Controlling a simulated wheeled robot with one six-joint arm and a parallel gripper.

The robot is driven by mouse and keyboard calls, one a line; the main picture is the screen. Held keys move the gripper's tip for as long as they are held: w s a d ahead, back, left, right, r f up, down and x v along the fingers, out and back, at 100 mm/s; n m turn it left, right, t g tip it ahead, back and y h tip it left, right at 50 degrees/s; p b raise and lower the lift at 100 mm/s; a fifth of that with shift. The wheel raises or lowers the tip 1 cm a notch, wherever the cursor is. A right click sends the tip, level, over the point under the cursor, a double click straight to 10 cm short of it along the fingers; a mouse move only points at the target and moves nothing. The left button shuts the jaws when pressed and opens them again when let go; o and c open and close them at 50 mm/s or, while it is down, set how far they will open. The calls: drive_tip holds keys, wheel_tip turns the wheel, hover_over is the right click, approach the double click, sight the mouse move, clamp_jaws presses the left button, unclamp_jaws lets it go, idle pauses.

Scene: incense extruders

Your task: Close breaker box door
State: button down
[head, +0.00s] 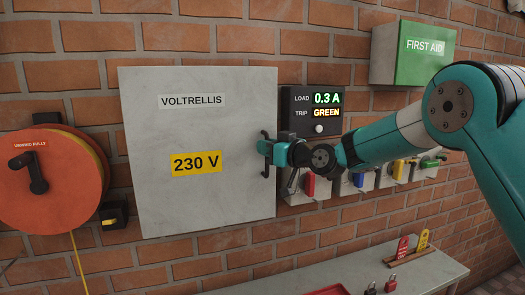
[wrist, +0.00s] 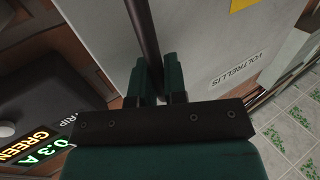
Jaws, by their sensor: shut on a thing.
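The breaker box door (head: 215,115) is a pale grey panel with a "VOLTRELLIS" label and a yellow "230 V" label on the brick wall. It looks shut or nearly shut; I cannot tell whether a small gap remains at its edge. Its dark upright bar handle (head: 265,171) is at the right edge. My gripper (head: 264,148) is shut on this handle. In the wrist view, the green fingers of my gripper (wrist: 153,75) stand on both sides of the dark handle bar (wrist: 146,35), with the door (wrist: 205,35) beside it.
A load display (head: 313,111) reading 0.3 A and GREEN is just right of the door. An orange reel (head: 70,195) is on the left. A green first aid box (head: 425,55) is upper right. A bench (head: 260,272) with padlocks stands below.

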drive_tip(key=c, duration=1.5)
unclamp_jaws()
drive_tip(key=shift+w+r, duration=0.1)
drive_tip(key=shift+w, duration=0.15)
drive_tip(key=shift+s+d, duration=0.1)
drive_tip(key=shift+d, duration=0.05)
drive_tip(key=b+v, duration=0.9)
drive_tip(key=v, duration=0.8)
drive_tip(key=shift+s, duration=0.1)
